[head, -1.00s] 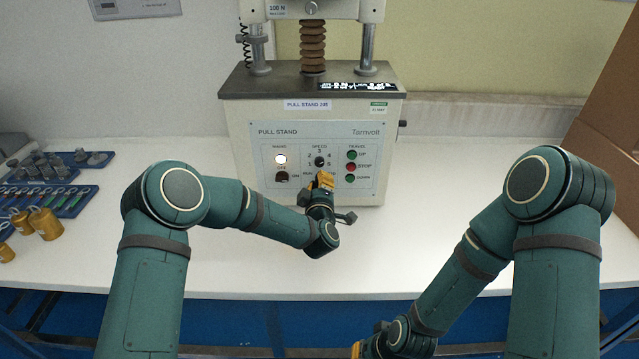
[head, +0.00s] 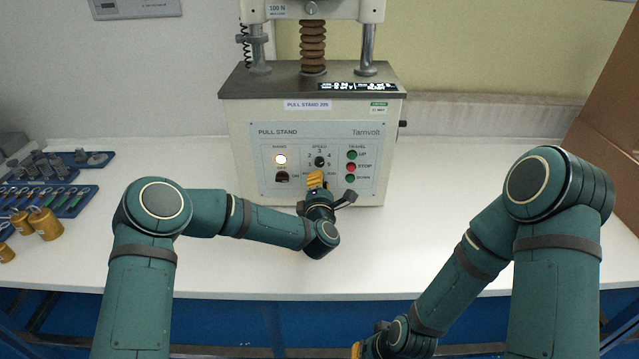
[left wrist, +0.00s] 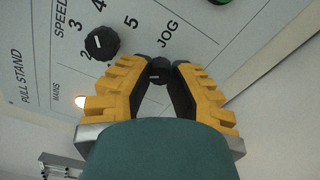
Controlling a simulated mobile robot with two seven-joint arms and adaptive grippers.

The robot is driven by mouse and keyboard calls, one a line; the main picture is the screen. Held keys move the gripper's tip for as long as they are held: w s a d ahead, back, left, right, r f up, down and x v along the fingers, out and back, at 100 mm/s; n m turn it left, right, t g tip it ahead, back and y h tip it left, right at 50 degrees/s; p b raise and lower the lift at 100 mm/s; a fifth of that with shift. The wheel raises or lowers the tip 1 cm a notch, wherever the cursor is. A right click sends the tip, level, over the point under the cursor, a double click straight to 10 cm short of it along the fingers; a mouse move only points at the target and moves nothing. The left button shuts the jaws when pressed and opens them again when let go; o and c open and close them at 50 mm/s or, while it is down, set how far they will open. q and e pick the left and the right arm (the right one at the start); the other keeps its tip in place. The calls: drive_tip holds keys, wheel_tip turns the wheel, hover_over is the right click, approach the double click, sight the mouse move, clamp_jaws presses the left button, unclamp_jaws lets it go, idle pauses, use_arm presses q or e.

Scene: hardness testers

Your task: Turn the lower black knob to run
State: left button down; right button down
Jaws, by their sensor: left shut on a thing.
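The pull stand's front panel (head: 271,148) faces me. The lower black knob (left wrist: 158,71) shows in the left wrist view between my left fingertips, beside the printed word JOG, with a small pale mark on it. My left gripper (head: 316,179) is shut on this knob, its yellow fingers on either side. In the head view the gripper hides the lower knob. The upper black SPEED knob (head: 319,162) is just above and apart from the fingers; it also shows in the left wrist view (left wrist: 102,43). My right gripper (head: 366,347) is at the bottom edge, partly cut off.
Green and red travel buttons (head: 351,167) are right of the knobs. A lit mains lamp (head: 280,159) and black switch (head: 282,177) are left. Yellow weights (head: 45,223) and blue trays (head: 82,160) lie far left. The white bench (head: 440,200) is clear at right.

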use_arm(q)
drive_tip(key=shift+r+n, duration=0.1)
drive_tip(key=shift+n, duration=1.1)
drive_tip(key=c, duration=0.8)
unclamp_jaws()
drive_tip(key=shift+d, duration=0.1)
drive_tip(key=s, duration=1.2)
